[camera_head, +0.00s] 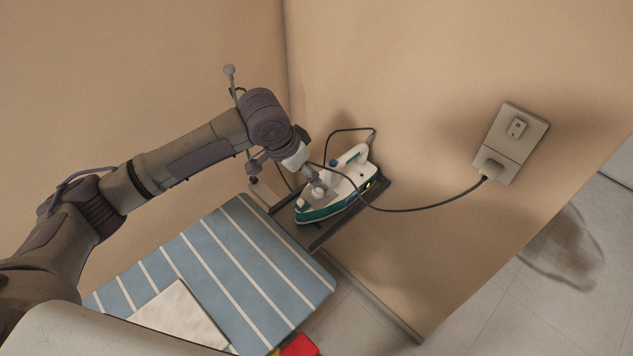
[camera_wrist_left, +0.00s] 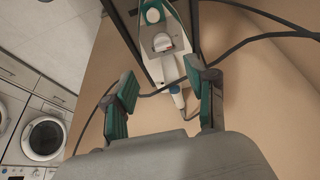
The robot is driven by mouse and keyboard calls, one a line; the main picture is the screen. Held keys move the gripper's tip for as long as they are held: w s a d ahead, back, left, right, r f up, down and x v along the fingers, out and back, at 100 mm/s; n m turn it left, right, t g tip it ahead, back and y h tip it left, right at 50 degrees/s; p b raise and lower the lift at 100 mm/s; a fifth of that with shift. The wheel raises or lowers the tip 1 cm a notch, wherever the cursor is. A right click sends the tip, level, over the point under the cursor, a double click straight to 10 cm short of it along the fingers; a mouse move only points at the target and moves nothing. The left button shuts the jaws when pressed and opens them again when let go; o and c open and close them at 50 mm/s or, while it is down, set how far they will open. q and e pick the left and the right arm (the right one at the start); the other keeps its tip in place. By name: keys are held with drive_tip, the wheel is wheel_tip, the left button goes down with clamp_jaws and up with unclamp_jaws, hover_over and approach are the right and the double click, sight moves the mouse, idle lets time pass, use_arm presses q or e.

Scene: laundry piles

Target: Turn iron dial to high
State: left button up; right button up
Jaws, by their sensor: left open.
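The white and teal iron (camera_head: 345,183) rests on a dark metal rest (camera_head: 318,240) at the end of the ironing board (camera_head: 240,250). My left gripper (camera_head: 318,188) reaches down over the iron from the left and partly covers it. In the left wrist view, my left gripper (camera_wrist_left: 160,85) is open, with its teal finger pads spread. The iron (camera_wrist_left: 178,65) lies between and beyond them. A round white knob (camera_wrist_left: 152,15) shows on the iron at the top of that view; I cannot tell if it is the dial, and no setting is readable. My right gripper is not in view.
The iron's dark cord (camera_head: 410,210) runs to a wall socket (camera_head: 500,145) and passes close to the fingers. A white cloth (camera_head: 180,318) lies on the striped board. The wall stands close behind the iron. White washing machines (camera_wrist_left: 45,135) show in the left wrist view.

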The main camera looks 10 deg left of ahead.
sight(318, 189)
use_arm(q)
drive_tip(key=x, duration=0.4)
drive_tip(key=shift+w+a+f+p, duration=0.1)
drive_tip(key=shift+w+p, duration=0.05)
drive_tip(key=shift+p, duration=0.2)
drive_tip(key=x, duration=0.5)
drive_tip(key=shift+w+f+p, duration=0.3)
drive_tip(key=shift+p, duration=0.1)
drive_tip(key=shift+w+f, duration=0.1)
drive_tip(key=shift+f, duration=0.25)
drive_tip(key=c, duration=0.8)
drive_tip(key=shift+c, duration=1.3)
clamp_jaws()
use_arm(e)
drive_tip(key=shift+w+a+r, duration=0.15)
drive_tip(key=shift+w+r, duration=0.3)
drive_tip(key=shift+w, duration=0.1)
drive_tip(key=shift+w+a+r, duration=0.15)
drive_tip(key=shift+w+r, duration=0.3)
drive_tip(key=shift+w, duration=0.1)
